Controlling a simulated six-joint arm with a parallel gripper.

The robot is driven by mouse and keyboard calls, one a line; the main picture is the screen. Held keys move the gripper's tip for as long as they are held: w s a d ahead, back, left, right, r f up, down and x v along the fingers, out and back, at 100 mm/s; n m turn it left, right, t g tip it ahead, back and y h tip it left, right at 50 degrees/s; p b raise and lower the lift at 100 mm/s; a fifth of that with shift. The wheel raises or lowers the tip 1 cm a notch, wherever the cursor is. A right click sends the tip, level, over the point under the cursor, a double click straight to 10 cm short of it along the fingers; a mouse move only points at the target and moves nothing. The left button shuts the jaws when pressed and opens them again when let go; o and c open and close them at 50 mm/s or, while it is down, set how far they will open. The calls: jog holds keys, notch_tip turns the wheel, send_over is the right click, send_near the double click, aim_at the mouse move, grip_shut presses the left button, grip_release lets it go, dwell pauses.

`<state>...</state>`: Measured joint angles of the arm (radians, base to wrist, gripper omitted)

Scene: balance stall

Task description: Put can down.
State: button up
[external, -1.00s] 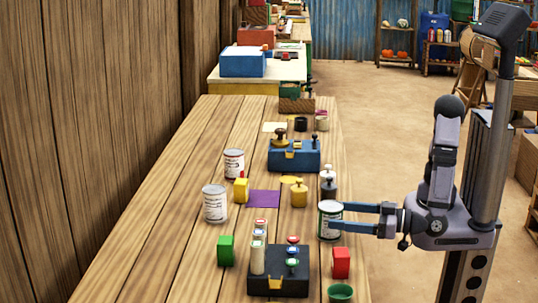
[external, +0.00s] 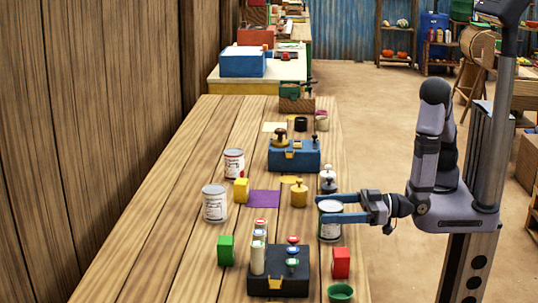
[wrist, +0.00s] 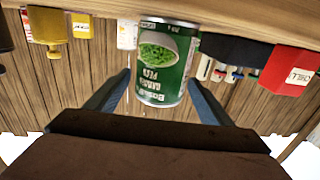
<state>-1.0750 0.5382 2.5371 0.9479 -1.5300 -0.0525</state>
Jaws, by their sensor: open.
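A green-and-white can (external: 330,228) with a picture of peas stands upright on the wooden table near its right edge. It also shows in the wrist view (wrist: 163,62), beyond and between my fingers. My gripper (external: 345,209) is open, with its blue fingers on either side of the can's upper part. In the wrist view my gripper (wrist: 158,92) shows a gap between each finger and the can. Part of the can is hidden behind the near finger in the external view.
A red block (external: 341,262) and a green cup (external: 340,292) stand in front of the can. A dark rack (external: 278,284) with several cylinders is to its left. Dark and yellow weights (external: 299,195) stand behind. Two other cans (external: 214,204) are farther left.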

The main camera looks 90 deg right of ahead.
jog(key=shift+w+a, duration=0.2)
jog(key=shift+w, duration=1.65)
jog(key=shift+r, duration=0.1)
jog(key=c, duration=1.6)
jog(key=shift+r, duration=0.1)
notch_tip(320, 180, up, 23)
jog(key=p, duration=1.5)
